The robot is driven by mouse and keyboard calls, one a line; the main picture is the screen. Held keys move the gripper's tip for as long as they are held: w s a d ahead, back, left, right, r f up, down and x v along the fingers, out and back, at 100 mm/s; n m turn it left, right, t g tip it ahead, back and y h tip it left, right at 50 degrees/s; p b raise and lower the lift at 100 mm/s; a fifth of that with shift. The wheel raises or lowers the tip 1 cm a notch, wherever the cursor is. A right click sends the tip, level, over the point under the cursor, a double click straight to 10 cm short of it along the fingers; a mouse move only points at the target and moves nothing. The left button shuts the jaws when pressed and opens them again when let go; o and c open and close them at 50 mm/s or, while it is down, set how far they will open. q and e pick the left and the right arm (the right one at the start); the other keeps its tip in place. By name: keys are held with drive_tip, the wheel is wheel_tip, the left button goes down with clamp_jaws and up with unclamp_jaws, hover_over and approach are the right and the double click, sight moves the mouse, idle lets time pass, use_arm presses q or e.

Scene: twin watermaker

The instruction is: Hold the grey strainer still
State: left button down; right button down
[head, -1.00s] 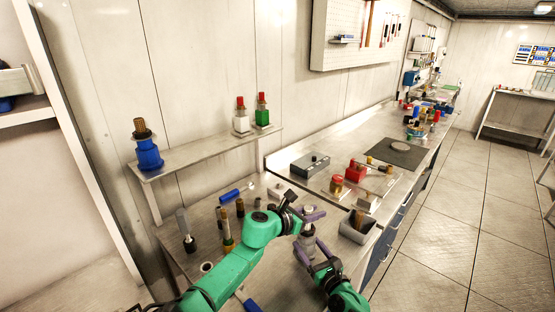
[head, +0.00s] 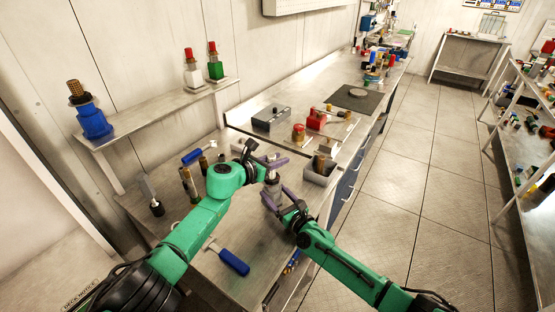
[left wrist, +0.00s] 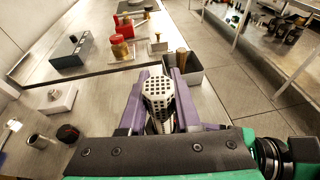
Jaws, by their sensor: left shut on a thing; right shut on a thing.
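The grey strainer (head: 273,189) stands upright on the near bench, partly hidden by my fingers. My right gripper (head: 277,199) is shut on its body from the front right. My left gripper (head: 276,165) is just above, shut around the upper part. In the left wrist view, a pale perforated basket (left wrist: 157,92) sits between the purple fingers of my left gripper (left wrist: 158,100). Its lower end is hidden, so I cannot tell how far it is inside the strainer body.
A grey bin (head: 320,172) stands close on the right. A blue-handled tool (head: 233,262) lies near the front edge. Several upright tools stand left of my left arm. A shelf (head: 150,119) at the back holds a blue housing (head: 92,118) and two red-topped bottles. The right-hand floor is clear.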

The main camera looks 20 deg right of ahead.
idle(0.4)
idle(3.9)
unclamp_jaws()
